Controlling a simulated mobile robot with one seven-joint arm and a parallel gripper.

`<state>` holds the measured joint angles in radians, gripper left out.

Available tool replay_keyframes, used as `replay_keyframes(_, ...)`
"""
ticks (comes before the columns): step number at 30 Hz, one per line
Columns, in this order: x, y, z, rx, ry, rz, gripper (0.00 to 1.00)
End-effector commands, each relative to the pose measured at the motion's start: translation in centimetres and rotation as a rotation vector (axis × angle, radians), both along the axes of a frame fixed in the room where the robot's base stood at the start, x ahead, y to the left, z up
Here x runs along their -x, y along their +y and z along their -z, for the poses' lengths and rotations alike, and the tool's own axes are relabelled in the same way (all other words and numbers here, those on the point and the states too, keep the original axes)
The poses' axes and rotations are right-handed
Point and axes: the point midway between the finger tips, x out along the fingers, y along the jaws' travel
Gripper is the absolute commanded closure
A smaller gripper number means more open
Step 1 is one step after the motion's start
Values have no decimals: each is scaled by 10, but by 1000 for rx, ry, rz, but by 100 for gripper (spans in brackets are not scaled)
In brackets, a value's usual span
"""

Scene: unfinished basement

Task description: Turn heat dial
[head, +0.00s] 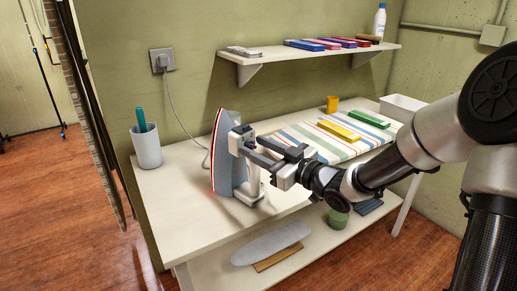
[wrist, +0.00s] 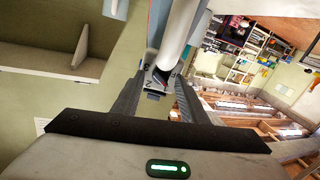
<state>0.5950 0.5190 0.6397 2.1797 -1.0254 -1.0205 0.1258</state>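The iron (head: 224,165) stands upright on its heel on the white table, its grey soleplate with a red edge facing left. Its cord runs up to the wall socket. My gripper (head: 252,147) reaches in from the right, level with the iron's upper part. In the wrist view, the fingers of my gripper (wrist: 160,84) are apart, on either side of a small grey dial area with marks (wrist: 158,77) below the pale handle (wrist: 184,30). I cannot tell whether either finger touches the dial. The dial is hidden in the head view.
A grey cup with a teal-handled tool (head: 147,150) stands left of the iron. A wall shelf (head: 315,54) hangs above.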

Motion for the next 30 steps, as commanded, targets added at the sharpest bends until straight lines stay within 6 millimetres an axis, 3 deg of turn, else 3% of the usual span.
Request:
replay_keyframes(8, 14, -17, -1, 1, 2, 2, 61)
replay_keyframes(21, 83, -96, -2, 0, 2, 4, 61)
replay_keyframes(30, 112, -127, -1, 1, 0, 2, 61)
